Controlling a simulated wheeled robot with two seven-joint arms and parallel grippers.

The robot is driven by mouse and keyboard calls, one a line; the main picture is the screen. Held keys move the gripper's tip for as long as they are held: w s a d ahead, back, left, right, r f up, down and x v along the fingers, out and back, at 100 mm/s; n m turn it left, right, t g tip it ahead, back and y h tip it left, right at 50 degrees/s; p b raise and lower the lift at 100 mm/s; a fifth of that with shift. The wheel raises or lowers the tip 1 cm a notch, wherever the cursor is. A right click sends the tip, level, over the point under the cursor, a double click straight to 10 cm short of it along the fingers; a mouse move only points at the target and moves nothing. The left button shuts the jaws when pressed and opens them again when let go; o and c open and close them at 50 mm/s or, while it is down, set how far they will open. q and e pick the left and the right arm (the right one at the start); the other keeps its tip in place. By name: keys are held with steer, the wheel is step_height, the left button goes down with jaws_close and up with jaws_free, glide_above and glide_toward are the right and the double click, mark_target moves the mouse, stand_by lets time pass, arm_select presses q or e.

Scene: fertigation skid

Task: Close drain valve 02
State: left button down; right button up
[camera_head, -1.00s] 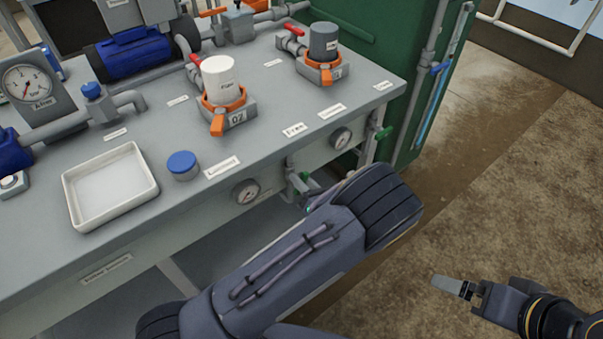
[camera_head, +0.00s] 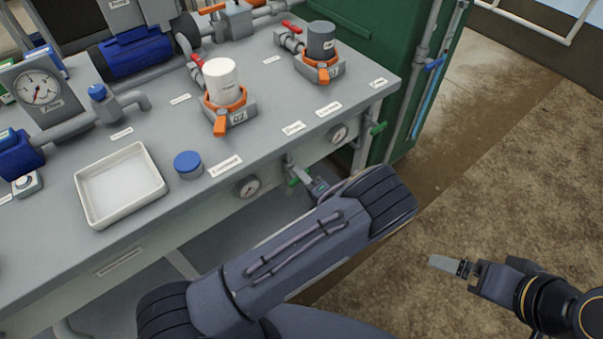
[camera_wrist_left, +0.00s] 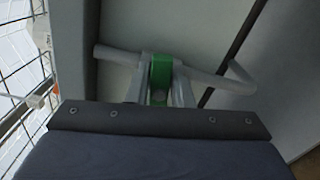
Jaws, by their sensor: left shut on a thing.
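A green-handled drain valve (camera_head: 294,182) sits under the bench's front edge, below the white canister (camera_head: 221,82) on the base labelled 02. My left gripper (camera_head: 306,177) is at this valve, its wrist and forearm coming up from below. In the left wrist view the green handle (camera_wrist_left: 160,72) is between the two grey fingers, which are shut on it; grey pipe runs to both sides. The valve's own label is not readable. My right gripper (camera_head: 450,265) hangs over the floor at the lower right, away from the bench; its finger gap cannot be made out.
A second green valve (camera_head: 379,128) is farther right under the bench edge. Gauges (camera_head: 248,187) are set in the front panel. A white tray (camera_head: 120,187) and blue-capped jar (camera_head: 187,164) stand on the bench. A green cabinet (camera_head: 405,100) is behind; floor at right is clear.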

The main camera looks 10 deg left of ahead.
arm_select(q)
steer(key=shift+f+m, duration=0.15)
steer(key=shift+m, duration=0.95)
steer(key=c, duration=1.4)
jaws_free()
steer(key=shift+o, duration=0.2)
steer(key=shift+p, duration=0.3)
steer(key=shift+d, duration=0.1)
steer(key=v, duration=0.7)
steer(key=shift+s+d, duration=0.3)
steer(key=shift+a, duration=0.1)
